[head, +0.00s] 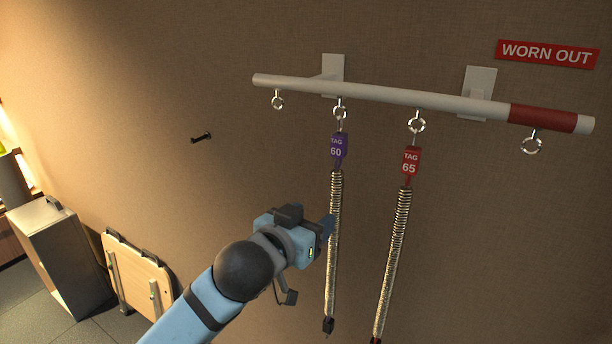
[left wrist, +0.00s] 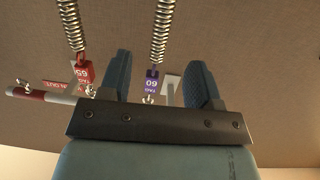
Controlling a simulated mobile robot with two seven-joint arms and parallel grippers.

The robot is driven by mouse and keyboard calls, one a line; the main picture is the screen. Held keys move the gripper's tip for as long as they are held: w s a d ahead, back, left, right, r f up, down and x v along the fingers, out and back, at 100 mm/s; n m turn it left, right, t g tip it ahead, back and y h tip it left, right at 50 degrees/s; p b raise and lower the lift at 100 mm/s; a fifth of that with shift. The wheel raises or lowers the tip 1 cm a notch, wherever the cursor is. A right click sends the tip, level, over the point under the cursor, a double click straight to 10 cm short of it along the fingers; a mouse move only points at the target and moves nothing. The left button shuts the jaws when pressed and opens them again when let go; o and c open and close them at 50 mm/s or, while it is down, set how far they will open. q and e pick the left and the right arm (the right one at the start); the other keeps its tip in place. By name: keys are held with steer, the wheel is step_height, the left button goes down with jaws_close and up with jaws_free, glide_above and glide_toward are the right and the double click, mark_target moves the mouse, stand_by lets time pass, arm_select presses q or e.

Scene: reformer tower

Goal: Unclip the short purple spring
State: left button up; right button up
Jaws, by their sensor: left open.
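The short spring with a purple tag 60 (head: 338,149) hangs from the second ring of the white bar; its steel coil (head: 334,195) runs down to a dark end piece (head: 328,325). My left gripper (head: 328,228) is open at the coil's mid-length, overlapping it in the head view. In the left wrist view, which is upside down, the purple tag (left wrist: 152,78) and coil (left wrist: 162,30) show between the two open fingers (left wrist: 160,82). I cannot tell if a finger touches the coil. My right gripper is out of view.
A spring with red tag 65 (head: 411,160) hangs just right of the purple one. The bar (head: 440,101) has empty rings at its left (head: 278,101) and red right end (head: 532,145), beneath a "WORN OUT" sign (head: 546,54). A black wall peg (head: 201,137) is at left.

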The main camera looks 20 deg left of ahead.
arm_select(q)
steer(key=t, duration=0.1)
glide_toward(336, 150)
steer(key=shift+n+y, duration=0.3)
steer(key=w+d+p, duration=0.1)
steer(key=w, duration=0.3)
steer(key=w+p, duration=0.1)
steer(key=w, duration=0.2)
steer(key=w+d+p, duration=0.1)
steer(key=w, duration=0.3)
steer(key=shift+w+d+f, duration=0.1)
steer(key=shift+w+d, duration=0.2)
steer(key=shift+d, duration=0.05)
steer(key=shift+w+d+f, duration=0.1)
steer(key=shift+w+d, duration=0.05)
steer(key=shift+w, duration=0.45)
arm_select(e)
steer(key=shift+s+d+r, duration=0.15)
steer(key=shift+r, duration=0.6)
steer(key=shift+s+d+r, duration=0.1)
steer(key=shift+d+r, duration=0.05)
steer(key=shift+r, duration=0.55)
arm_select(q)
jaws_close()
steer(key=shift+r, duration=0.2)
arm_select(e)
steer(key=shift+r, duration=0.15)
